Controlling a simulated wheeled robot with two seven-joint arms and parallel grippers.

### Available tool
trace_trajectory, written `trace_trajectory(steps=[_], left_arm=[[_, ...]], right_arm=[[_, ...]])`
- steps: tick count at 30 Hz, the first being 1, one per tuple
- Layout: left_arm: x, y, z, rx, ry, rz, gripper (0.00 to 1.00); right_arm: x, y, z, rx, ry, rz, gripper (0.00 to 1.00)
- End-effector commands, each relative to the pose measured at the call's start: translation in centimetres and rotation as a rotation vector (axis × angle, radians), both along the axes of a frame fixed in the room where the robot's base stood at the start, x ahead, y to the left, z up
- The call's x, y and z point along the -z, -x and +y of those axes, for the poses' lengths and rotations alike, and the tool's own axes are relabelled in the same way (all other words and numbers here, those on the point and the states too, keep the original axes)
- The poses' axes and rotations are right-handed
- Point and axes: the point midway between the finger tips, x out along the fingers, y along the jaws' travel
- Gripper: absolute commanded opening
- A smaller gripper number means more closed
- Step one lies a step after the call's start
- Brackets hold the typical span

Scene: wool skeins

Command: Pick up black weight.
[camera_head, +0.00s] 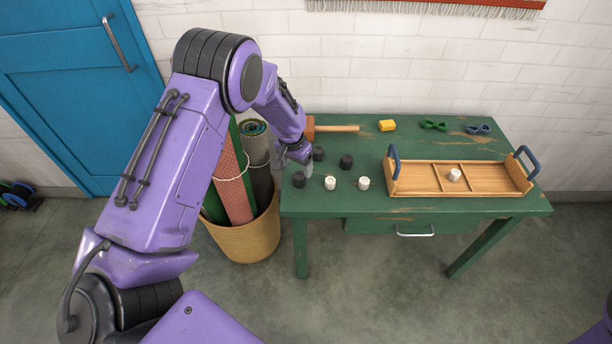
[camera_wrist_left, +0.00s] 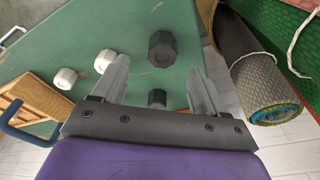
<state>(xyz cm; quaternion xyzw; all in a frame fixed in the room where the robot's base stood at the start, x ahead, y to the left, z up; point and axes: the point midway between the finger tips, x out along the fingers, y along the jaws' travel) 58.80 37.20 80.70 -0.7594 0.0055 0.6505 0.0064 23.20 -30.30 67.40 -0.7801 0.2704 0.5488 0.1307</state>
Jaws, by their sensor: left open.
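Three black weights stand on the green table's left part in the head view: one at the front left (camera_head: 299,179), one behind it (camera_head: 318,153), and one to the right (camera_head: 346,161). My left gripper (camera_head: 306,162) is open, above the table's left edge near the first two. In the left wrist view, one black weight (camera_wrist_left: 162,48) lies beyond the open fingers (camera_wrist_left: 160,78). Another black weight (camera_wrist_left: 157,98) shows between the fingers, partly hidden by the gripper body. Nothing is held. My right gripper is out of view.
Two white weights (camera_head: 330,183) (camera_head: 363,183) stand close by. A wooden tray (camera_head: 487,190) with blue handles holds another white weight (camera_head: 454,175). A basket (camera_head: 247,240) of rolled mats stands left.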

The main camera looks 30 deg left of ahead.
Motion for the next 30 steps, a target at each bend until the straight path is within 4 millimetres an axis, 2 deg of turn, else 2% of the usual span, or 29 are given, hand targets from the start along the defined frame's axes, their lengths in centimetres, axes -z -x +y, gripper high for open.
trace_trajectory(steps=[12,20,24,27,30], left_arm=[[7.1,-3.0,-0.2,0.001,0.000,0.026,0.73],[7.6,-3.1,-0.2,0.000,0.001,0.025,0.73],[7.6,-3.1,-0.2,0.000,0.001,0.025,0.27],[7.6,-3.2,-0.2,0.000,0.001,0.023,0.00],[7.6,-3.2,-0.3,0.001,0.000,0.024,0.00]], right_arm=[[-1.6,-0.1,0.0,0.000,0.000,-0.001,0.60],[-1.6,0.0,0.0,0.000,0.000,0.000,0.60],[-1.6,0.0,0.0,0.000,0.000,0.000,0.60],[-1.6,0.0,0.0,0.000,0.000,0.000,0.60],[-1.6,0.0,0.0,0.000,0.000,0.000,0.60]])
